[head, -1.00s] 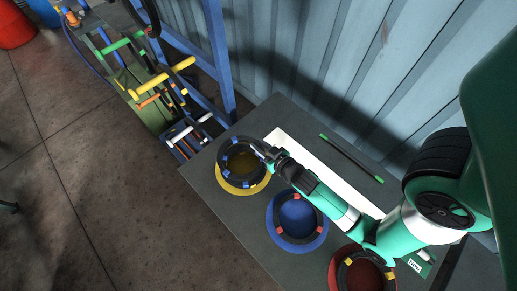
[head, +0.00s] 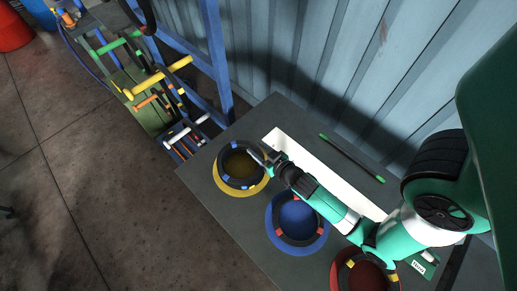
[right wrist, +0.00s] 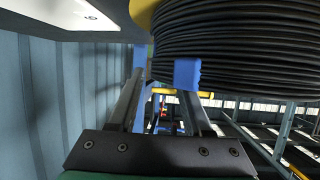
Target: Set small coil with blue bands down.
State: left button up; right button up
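The small coil with blue bands (head: 224,172) is a black ring lying on the yellow disc (head: 238,192) on the dark table. My right gripper (head: 261,156) is at the coil's right rim in the head view. In the right wrist view its two fingers stand apart with a gap between them, and the coil (right wrist: 235,45) with one blue band is beside the right finger and beyond it. The gripper looks open and holds nothing that I can see. My left gripper is not in view.
A blue disc (head: 298,249) bears a coil with red bands (head: 279,232). A red disc with a yellow-banded coil is at the lower edge. A white strip (head: 315,170) and a green-ended black rod (head: 352,158) lie behind. A rack with coloured bars (head: 160,80) stands left; a corrugated wall is behind.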

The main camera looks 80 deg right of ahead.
jog(key=shift+r, duration=0.15)
jog(key=shift+s+a+r+p, duration=0.65)
jog(key=shift+s+a+r, duration=0.2)
jog(key=shift+s+r, duration=0.2)
jog(key=b+v, duration=0.2)
jog(key=v, duration=0.7)
jog(key=shift+s, duration=0.1)
